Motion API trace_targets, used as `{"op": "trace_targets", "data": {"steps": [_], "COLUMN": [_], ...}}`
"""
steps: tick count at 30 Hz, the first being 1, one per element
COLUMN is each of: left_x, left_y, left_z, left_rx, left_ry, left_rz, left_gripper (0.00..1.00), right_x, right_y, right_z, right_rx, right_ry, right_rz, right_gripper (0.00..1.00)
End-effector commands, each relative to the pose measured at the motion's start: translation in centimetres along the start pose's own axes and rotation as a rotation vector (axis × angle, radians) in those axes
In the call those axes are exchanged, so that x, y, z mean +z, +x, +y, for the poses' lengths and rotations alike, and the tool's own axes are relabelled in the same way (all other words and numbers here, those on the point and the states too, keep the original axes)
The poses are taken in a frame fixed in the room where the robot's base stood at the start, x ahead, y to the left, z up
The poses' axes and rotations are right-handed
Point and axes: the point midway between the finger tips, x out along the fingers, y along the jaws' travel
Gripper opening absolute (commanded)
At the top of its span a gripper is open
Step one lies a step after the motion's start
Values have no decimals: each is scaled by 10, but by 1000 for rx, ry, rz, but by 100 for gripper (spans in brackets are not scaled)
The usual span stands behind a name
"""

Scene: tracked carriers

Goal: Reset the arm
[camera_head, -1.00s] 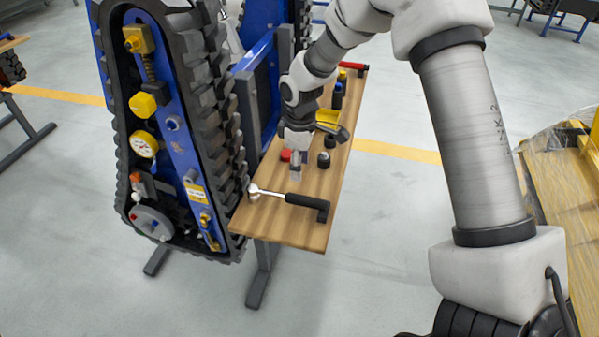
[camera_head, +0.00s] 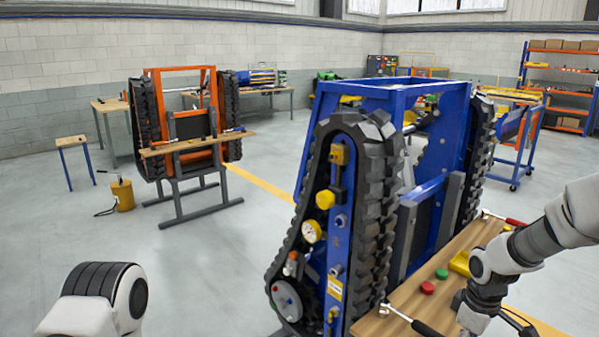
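My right arm comes in from the right edge, and its wrist (camera_head: 487,292) hangs over the wooden shelf (camera_head: 405,297) of the blue tracked carrier (camera_head: 372,92). My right gripper (camera_head: 472,319) is small and low near the bottom edge, and its fingers cannot be made out. Part of my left arm (camera_head: 105,298) shows at the bottom left; my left gripper is out of view. A red round piece (camera_head: 427,288) and a green one (camera_head: 442,274) lie on the shelf. A silver-headed tool with a black handle (camera_head: 426,329) lies at the near end, partly cut off.
A yellow object (camera_head: 460,263) and a red-handled tool (camera_head: 515,222) lie farther along the shelf. An orange tracked carrier (camera_head: 180,142) stands at the back left, near a yellow canister (camera_head: 122,194) and a stool (camera_head: 71,142). The floor between the carriers is clear.

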Motion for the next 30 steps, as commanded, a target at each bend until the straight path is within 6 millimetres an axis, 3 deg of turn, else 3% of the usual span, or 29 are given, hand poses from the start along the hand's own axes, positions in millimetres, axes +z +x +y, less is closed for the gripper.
{"op": "trace_targets", "data": {"steps": [8,14,17,20,25,27,30], "left_x": [-1,-1,0,0,0,-1,0], "left_y": [0,0,0,0,0,0,0], "left_z": [0,0,0,0,0,0,0], "left_rx": [0,0,0,0,0,0,0], "left_ry": [0,0,0,0,0,0,0], "left_rz": [2,2,1,1,1,1,1], "left_gripper": [40,40,40,40,40,40,40], "right_x": [25,59,79,108,179,192,185], "right_y": [66,116,145,179,227,230,225], "right_z": [-32,-80,-113,-159,-263,-281,-274], "right_rx": [-90,-188,-235,-280,-274,-207,-96], "right_ry": [-26,-43,-36,5,250,394,575], "right_rz": [-133,-243,-288,-328,-352,-302,-175], "right_gripper": [54,54,54,54,54,54,54]}}
